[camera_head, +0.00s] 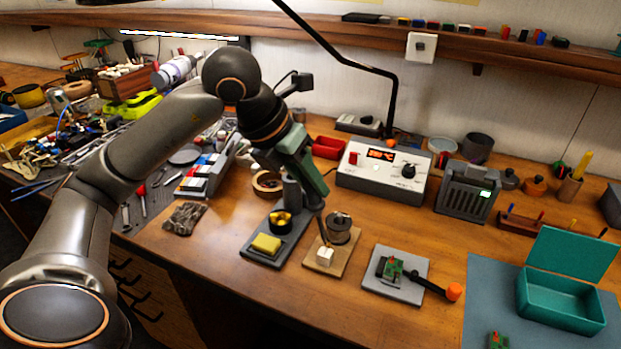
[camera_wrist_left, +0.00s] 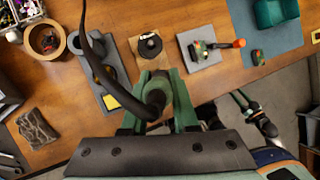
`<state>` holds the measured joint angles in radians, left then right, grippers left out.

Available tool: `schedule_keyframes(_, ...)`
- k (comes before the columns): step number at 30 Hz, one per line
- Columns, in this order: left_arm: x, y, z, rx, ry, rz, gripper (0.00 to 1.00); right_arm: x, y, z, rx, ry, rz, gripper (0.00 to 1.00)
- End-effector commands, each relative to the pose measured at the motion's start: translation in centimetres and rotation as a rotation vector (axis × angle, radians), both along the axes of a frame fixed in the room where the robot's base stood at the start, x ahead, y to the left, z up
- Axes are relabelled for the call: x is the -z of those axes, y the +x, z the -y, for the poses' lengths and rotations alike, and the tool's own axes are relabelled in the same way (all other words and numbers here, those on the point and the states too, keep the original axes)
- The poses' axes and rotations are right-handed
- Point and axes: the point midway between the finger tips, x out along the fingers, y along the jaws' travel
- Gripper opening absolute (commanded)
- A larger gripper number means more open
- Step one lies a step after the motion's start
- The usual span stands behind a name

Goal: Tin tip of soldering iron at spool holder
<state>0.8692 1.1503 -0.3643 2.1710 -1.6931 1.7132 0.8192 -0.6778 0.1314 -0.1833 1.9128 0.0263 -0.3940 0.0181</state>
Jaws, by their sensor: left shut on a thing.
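My left gripper (camera_head: 316,190) is shut on the dark soldering iron (camera_head: 322,222), which points down with its tip over the wooden spool holder base. In the left wrist view the green fingers (camera_wrist_left: 158,92) close around the iron's handle (camera_wrist_left: 154,101). The spool holder (camera_head: 347,259) carries a dark solder spool (camera_head: 340,224) and a whitish block (camera_head: 324,257) in front. In the left wrist view the spool (camera_wrist_left: 150,45) is just beyond the fingers. I cannot tell whether the tip touches solder. My right gripper (camera_wrist_left: 241,100) seems to show at the right of the wrist view, its jaw state unclear.
The iron stand (camera_head: 257,262) with a yellow sponge (camera_head: 266,243) is left of the spool holder. A grey plate (camera_head: 374,287) with a green board (camera_head: 393,268) is to its right. The soldering station (camera_head: 384,187) stands behind. A teal box (camera_head: 562,303) is far right.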

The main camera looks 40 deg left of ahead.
Motion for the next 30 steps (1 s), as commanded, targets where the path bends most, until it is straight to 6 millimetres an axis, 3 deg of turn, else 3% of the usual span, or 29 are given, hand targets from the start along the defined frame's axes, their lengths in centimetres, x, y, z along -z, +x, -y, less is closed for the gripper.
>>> schedule_keyframes(30, 0.9, 0.0, 0.0, 0.0, 0.0, 0.001, 0.0, 0.8, 0.0, -0.1, 0.0, 0.002, 0.001, 0.5)
